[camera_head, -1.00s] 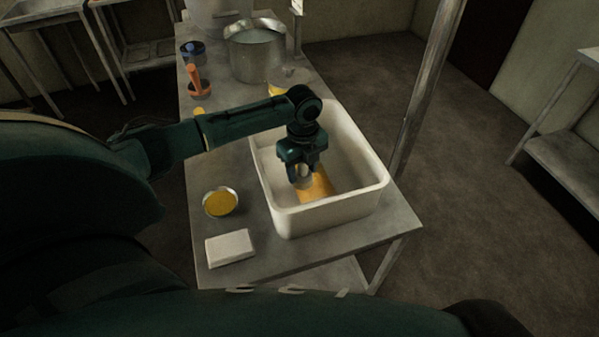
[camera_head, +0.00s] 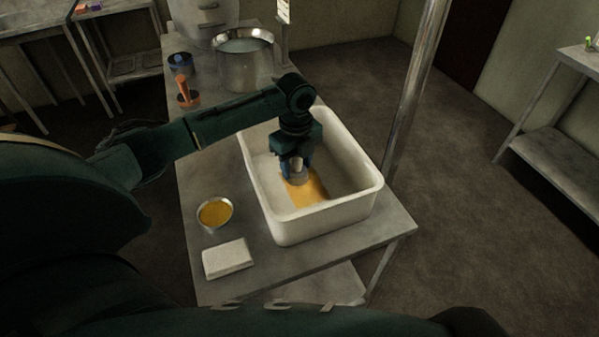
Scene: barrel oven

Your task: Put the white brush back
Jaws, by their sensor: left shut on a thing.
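My left gripper (camera_head: 297,170) points down inside the white tub (camera_head: 322,220) on the metal table. It is shut on a small pale object, which I take to be the white brush (camera_head: 298,176). The fingers hide much of it. Its lower end is at a yellow-orange patch (camera_head: 313,193) on the tub floor, and I cannot tell whether it touches. My right gripper is not in view.
A bowl of yellow stuff (camera_head: 215,213) and a white block (camera_head: 227,258) are left of the tub. An orange-handled item (camera_head: 183,90), a blue-topped container (camera_head: 181,63) and a large metal pot (camera_head: 243,62) stand farther back. A metal post (camera_head: 412,95) rises right of the tub.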

